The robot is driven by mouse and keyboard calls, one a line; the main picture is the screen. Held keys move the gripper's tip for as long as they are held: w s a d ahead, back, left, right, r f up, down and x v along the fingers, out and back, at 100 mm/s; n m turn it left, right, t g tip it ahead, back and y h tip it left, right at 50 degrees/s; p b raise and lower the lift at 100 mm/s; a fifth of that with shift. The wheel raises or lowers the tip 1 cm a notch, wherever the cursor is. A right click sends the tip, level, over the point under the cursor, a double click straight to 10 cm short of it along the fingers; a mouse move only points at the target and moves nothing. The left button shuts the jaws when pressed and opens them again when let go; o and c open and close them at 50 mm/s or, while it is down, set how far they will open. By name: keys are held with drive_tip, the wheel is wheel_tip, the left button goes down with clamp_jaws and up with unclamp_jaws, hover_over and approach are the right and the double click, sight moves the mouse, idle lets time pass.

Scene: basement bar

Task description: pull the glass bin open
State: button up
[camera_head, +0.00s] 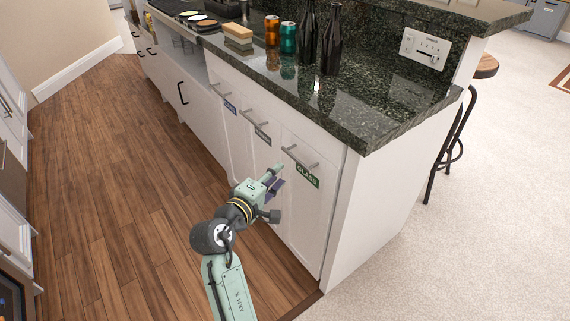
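The glass bin (298,222) is a tall white front at the right end of the cabinet row, with a green label (307,175) reading GLASS. Its bar handle (300,158) runs across the front above the label. The front looks shut, flush with its neighbours. My gripper (279,174) is in front of the bin fronts, below and left of the glass handle and apart from it. Its fingers look spread, with nothing between them. My gripper and wrist hide part of the fronts behind them.
Two more labelled bin fronts with bar handles (263,133) (221,90) stand to the left. The dark counter (380,105) overhangs above, with bottles (331,42), cans (272,30) and sponges (238,34). Wood floor (120,200) is clear at left. A stool (455,135) stands right.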

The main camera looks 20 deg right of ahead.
sight(295, 160)
drive_tip(key=x, duration=0.3)
drive_tip(key=p+x, duration=0.1)
drive_tip(key=x, duration=0.7)
drive_tip(key=shift+s+d+f+p, duration=0.2)
drive_tip(key=shift+s+d+p, duration=0.1)
drive_tip(key=shift+p, duration=0.1)
drive_tip(key=shift+c, duration=0.4)
clamp_jaws()
drive_tip(key=shift+a, duration=0.1)
